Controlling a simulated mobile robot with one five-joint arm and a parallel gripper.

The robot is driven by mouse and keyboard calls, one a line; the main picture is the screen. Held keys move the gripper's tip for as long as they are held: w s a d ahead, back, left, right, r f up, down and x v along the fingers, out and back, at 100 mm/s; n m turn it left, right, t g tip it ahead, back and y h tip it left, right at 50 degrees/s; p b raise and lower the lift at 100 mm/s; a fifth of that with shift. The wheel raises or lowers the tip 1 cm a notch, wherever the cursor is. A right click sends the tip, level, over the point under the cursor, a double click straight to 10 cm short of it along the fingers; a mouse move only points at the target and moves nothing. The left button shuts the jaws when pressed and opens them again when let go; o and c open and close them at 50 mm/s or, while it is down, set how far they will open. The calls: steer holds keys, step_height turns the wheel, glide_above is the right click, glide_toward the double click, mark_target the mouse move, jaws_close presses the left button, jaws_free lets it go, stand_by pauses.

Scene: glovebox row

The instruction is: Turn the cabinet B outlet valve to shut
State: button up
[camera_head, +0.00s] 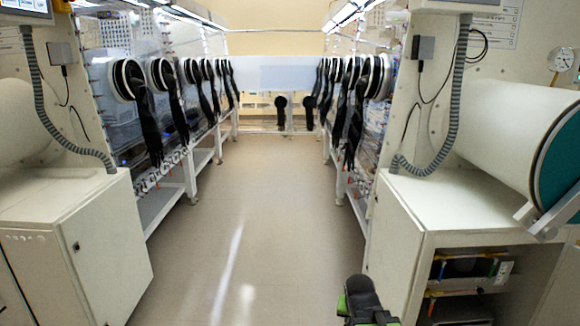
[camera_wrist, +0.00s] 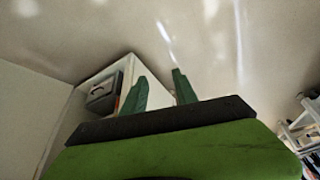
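I cannot pick out the cabinet B outlet valve in either view. A row of small pale fittings (camera_head: 160,170) runs along the lower front of the left gloveboxes, too small to tell apart, and no label B is readable. My gripper's two green fingers (camera_wrist: 159,77) stand apart with nothing between them in the wrist view. Behind them are bare floor and part of a white cabinet. Part of my arm, black and green, shows at the bottom of the head view. It is far from the fittings.
Gloveboxes with black hanging gloves (camera_head: 150,110) line both sides of a clear aisle floor (camera_head: 250,220). White cabinets (camera_head: 105,240) flank the near end on the left and right (camera_head: 400,250). A large white cylinder with a teal end (camera_head: 510,130) juts out at right.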

steer(key=s+a+f+n+g+y, duration=0.25)
steer(key=s+n+g, duration=0.2)
steer(key=s, duration=0.45)
step_height(320, 180, up, 23)
steer(key=p, duration=2.2)
steer(key=shift+a+m+h, duration=0.35)
steer(key=shift+m+h, duration=0.1)
